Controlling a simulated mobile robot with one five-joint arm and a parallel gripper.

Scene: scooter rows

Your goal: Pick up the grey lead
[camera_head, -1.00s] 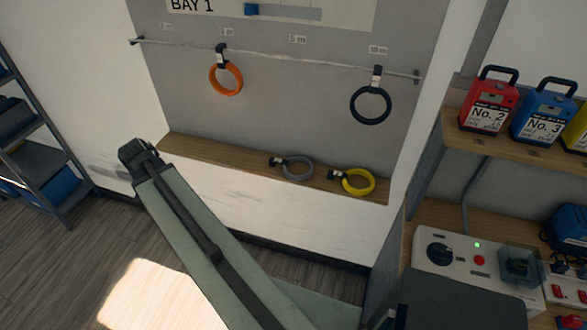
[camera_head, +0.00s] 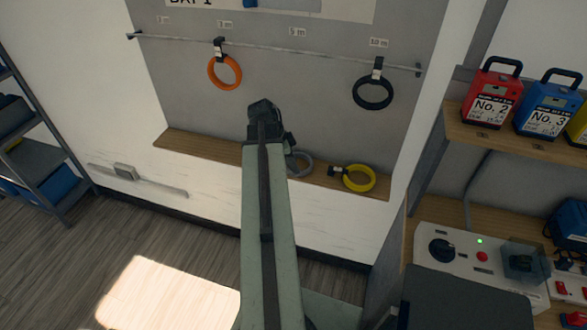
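The grey lead (camera_head: 301,164) is a coiled ring lying on the wooden ledge below the rail. My arm covers its left part. A yellow lead (camera_head: 358,178) lies on the same ledge just to its right. My gripper (camera_head: 266,108) is at the far end of my pale green arm, in front of the wall panel, up and left of the grey lead in the picture. Its fingers are dark and seen from behind, so I cannot tell if they are open or shut. I see nothing hanging from it.
An orange lead (camera_head: 225,73) and a black lead (camera_head: 373,92) hang from the rail (camera_head: 310,54) above the ledge (camera_head: 205,147). At right, a shelf (camera_head: 503,139) holds red and blue battery boxes above a control panel (camera_head: 478,262). A dark rack (camera_head: 45,165) stands at left.

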